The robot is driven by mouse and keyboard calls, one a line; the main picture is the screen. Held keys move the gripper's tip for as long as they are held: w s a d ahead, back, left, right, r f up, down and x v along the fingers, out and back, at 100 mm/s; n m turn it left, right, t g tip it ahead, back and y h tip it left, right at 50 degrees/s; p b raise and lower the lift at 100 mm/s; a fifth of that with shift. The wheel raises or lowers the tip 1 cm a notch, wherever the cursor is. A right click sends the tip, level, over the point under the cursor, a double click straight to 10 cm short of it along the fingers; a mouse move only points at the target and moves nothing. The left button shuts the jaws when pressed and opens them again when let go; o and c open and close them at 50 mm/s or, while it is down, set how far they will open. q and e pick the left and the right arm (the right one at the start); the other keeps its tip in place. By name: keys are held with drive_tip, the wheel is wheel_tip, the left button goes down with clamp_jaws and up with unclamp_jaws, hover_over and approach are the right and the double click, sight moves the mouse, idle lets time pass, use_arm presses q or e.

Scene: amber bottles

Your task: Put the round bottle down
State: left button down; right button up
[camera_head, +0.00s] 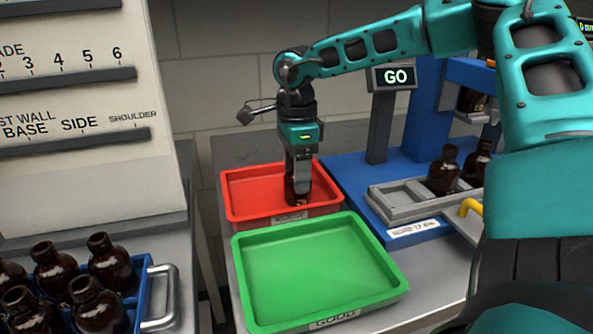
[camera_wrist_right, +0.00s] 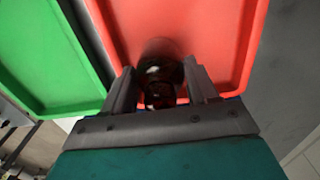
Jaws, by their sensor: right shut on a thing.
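My right gripper (camera_head: 300,170) points down over the red tray (camera_head: 238,199) and is shut on a dark amber bottle (camera_head: 291,190). The bottle is inside the tray's outline, near its right part, and mostly hidden by the gripper in the head view. In the right wrist view the bottle (camera_wrist_right: 158,82) sits between the two fingers of the gripper (camera_wrist_right: 160,90), with red tray floor (camera_wrist_right: 190,30) behind it. I cannot tell whether the bottle touches the tray floor. My left gripper is not in view.
An empty green tray (camera_head: 315,265) stands in front of the red one. A blue station with a grey holder (camera_head: 405,204) and bottles (camera_head: 443,170) is at the right, with a GO display (camera_head: 397,77). A blue crate (camera_head: 143,284) of several bottles stands at lower left.

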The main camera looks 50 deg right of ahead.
drive_tip(key=shift+r, duration=0.1)
drive_tip(key=shift+f, duration=0.2)
drive_tip(key=o, duration=1.1)
drive_tip(key=shift+r, duration=0.1)
wheel_tip(320, 180, up, 12)
drive_tip(key=p, duration=0.1)
drive_tip(key=shift+r, duration=0.15)
drive_tip(key=shift+s, duration=0.15)
